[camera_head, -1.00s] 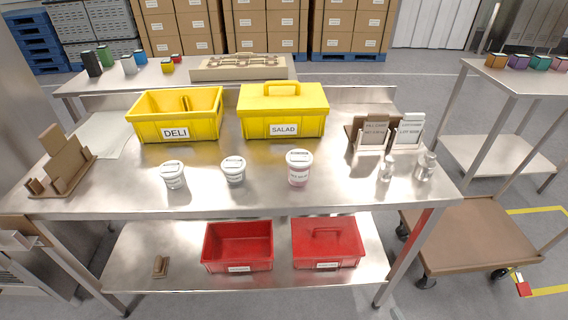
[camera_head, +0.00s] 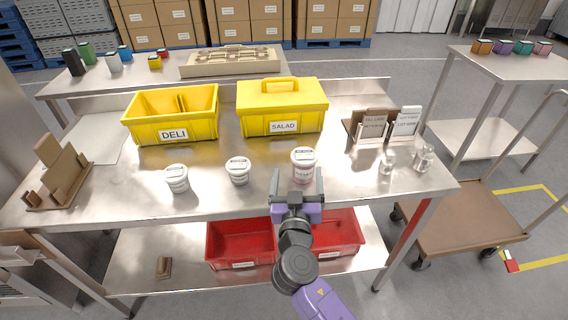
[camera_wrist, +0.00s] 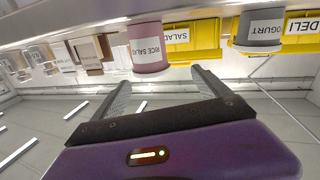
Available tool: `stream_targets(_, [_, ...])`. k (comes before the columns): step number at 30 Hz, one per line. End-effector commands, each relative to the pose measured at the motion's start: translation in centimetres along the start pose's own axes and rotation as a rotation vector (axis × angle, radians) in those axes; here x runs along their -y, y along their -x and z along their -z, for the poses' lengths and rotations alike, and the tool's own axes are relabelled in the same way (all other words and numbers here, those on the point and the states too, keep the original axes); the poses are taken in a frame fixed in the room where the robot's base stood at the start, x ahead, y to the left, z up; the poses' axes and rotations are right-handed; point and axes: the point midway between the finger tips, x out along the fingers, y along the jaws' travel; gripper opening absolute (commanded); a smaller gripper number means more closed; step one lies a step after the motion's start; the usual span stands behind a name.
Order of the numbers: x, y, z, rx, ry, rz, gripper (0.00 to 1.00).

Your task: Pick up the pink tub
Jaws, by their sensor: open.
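The pink tub (camera_head: 304,164) stands upright on the steel table, white-lidded, its lower part partly hidden behind my gripper. In the wrist view the pink tub (camera_wrist: 148,50) appears upside down with a "RICE SALAD" label, beyond the fingertips and apart from them. My gripper (camera_head: 297,177) is in front of the tub at the table's front edge, jaws apart and empty. The fingers of my gripper also show in the wrist view (camera_wrist: 160,78).
Two white-lidded tubs (camera_head: 238,171) (camera_head: 177,179) stand to the left. Yellow DELI (camera_head: 172,135) and SALAD (camera_head: 283,126) bins stand behind. Small clear jars (camera_head: 387,163) and sign holders (camera_head: 372,130) are to the right. Red bins (camera_head: 240,252) sit on the lower shelf.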

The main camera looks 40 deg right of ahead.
Motion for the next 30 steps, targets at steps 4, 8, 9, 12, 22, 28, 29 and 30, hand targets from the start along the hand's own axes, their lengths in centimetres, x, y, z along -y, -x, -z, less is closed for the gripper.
stream_targets(4, [-1.5,0.1,-0.1,-0.002,-0.074,-0.060,0.87])
stream_targets(8, [-1.6,-0.6,0.0,-0.002,-0.103,-0.062,0.87])
stream_targets(9, [-1.6,-1.0,0.0,-0.002,-0.102,-0.062,0.87])
stream_targets(12, [-1.6,-2.1,0.0,-0.002,-0.102,-0.061,0.87])
stream_targets(22, [-1.9,-6.2,0.2,0.000,-0.101,-0.060,0.87])
stream_targets(28, [-1.9,-7.7,-0.1,0.000,-0.101,-0.058,0.87])
stream_targets(29, [-1.9,-7.7,-0.1,0.000,-0.101,-0.058,0.87])
stream_targets(30, [-1.9,-7.7,-0.2,0.000,-0.101,-0.058,0.87])
